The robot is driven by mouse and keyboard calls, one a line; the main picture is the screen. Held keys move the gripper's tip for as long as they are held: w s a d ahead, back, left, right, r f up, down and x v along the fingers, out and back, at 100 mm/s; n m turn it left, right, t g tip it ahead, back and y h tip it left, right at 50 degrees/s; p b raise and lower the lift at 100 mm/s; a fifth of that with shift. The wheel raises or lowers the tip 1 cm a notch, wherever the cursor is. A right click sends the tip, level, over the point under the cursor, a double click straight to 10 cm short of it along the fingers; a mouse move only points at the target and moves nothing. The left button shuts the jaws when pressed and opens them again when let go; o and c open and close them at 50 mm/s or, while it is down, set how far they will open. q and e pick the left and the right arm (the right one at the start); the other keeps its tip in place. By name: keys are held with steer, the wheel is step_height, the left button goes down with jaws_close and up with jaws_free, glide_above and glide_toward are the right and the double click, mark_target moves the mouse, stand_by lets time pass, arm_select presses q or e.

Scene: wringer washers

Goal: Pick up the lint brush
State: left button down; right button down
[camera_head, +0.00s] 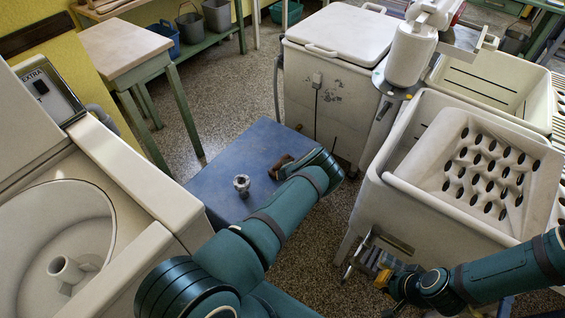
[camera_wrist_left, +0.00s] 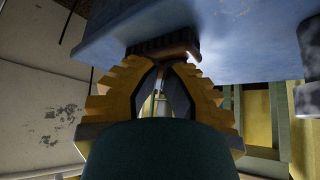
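The lint brush (camera_head: 279,167), small and brown, is at the blue table's far right part in the head view, beside the end of my left arm. In the left wrist view the brush (camera_wrist_left: 165,43) shows dark brown at the tips of my left gripper (camera_wrist_left: 163,66). The yellow fingers lean inward and their tips come close together at the brush. Whether they grip it or only reach it, I cannot tell. My left gripper is hidden behind its wrist in the head view. My right gripper (camera_head: 369,262) is low beside the white tub, apart from the brush, and looks open and empty.
The blue table (camera_head: 225,160) also bears a small metal knob-like piece (camera_head: 241,184). A washer (camera_head: 60,225) stands at the left, and a white tub with a perforated board (camera_head: 490,175) at the right. Speckled floor (camera_head: 235,85) is clear behind the table.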

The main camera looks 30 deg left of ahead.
mark_target(282, 159)
arm_select(q)
steer(key=w+a+b, duration=0.1)
steer(key=w+a, duration=0.1)
steer(key=w, duration=0.1)
steer(key=w+a+b, duration=0.2)
steer(key=w+a, duration=0.1)
steer(key=shift+w+a+f, duration=0.1)
steer(key=shift+a+f, duration=0.05)
steer(key=shift+a, duration=0.1)
steer(key=shift+f, duration=0.5)
steer(key=shift+f+b, duration=0.15)
steer(key=shift+b, duration=0.5)
